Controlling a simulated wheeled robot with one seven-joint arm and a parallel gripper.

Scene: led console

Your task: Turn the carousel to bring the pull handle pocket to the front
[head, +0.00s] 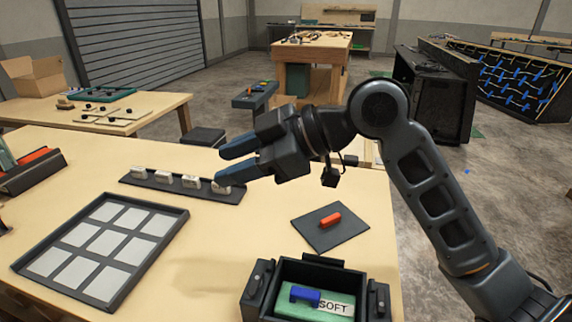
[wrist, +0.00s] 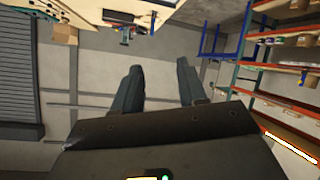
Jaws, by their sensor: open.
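My gripper (head: 222,163) is open and empty, raised above the table and pointing left in the head view. Its two fingers stand apart in the wrist view (wrist: 159,68), with nothing between them. I cannot make out a carousel in either view. A red handle-like piece (head: 330,219) lies on a dark square plate (head: 309,237) right of the gripper. A blue handle-like piece (head: 305,295) sits on a green block (head: 292,309) marked SOFT, inside a dark open box (head: 292,270) at the front. I cannot tell whether either is the pull handle.
A dark tray with pale square panels (head: 171,224) lies at the left. A dark rail (head: 152,184) with several white labelled blocks lies behind it, near the gripper. A dark holder with red and green pieces (head: 30,172) stands at the left edge. Bare tabletop (head: 215,260) separates tray and box.

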